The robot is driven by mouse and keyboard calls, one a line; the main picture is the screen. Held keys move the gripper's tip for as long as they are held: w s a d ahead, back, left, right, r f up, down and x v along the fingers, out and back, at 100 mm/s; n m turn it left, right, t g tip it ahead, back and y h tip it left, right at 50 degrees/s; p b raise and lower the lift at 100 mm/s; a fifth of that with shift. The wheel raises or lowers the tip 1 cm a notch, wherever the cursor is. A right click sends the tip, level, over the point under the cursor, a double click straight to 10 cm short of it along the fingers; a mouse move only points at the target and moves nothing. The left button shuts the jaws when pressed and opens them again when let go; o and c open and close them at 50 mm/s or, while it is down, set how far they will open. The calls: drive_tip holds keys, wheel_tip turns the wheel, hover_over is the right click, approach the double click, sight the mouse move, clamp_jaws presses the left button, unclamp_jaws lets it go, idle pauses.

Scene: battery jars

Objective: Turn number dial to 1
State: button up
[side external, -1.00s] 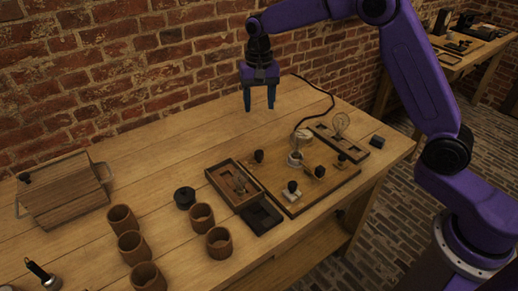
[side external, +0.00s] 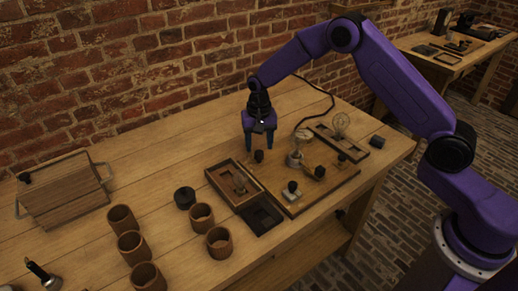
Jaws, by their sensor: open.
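My gripper (side external: 259,144) is open and points down over the back left part of the wooden board (side external: 308,203). A small black knob (side external: 259,156) stands on the board just below and between its fingertips. I cannot tell whether the fingers touch it. Other black-topped knobs stand on the board, one at the front (side external: 292,187) and one at the right (side external: 319,172). No numbers can be read, so I cannot tell which part is the number dial or how it is set.
A bulb on a base (side external: 296,158) stands right of my gripper, with another bulb (side external: 341,122) behind. A wooden tray (side external: 214,176) adjoins the board's left side.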

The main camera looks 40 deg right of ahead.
sight(259, 157)
drive_tip(key=shift+f, duration=1.45)
drive_tip(key=c, duration=1.1)
drive_tip(key=shift+o, duration=0.2)
drive_tip(key=shift+n, duration=2.8)
drive_tip(key=o, duration=1.1)
drive_tip(key=shift+c, duration=0.2)
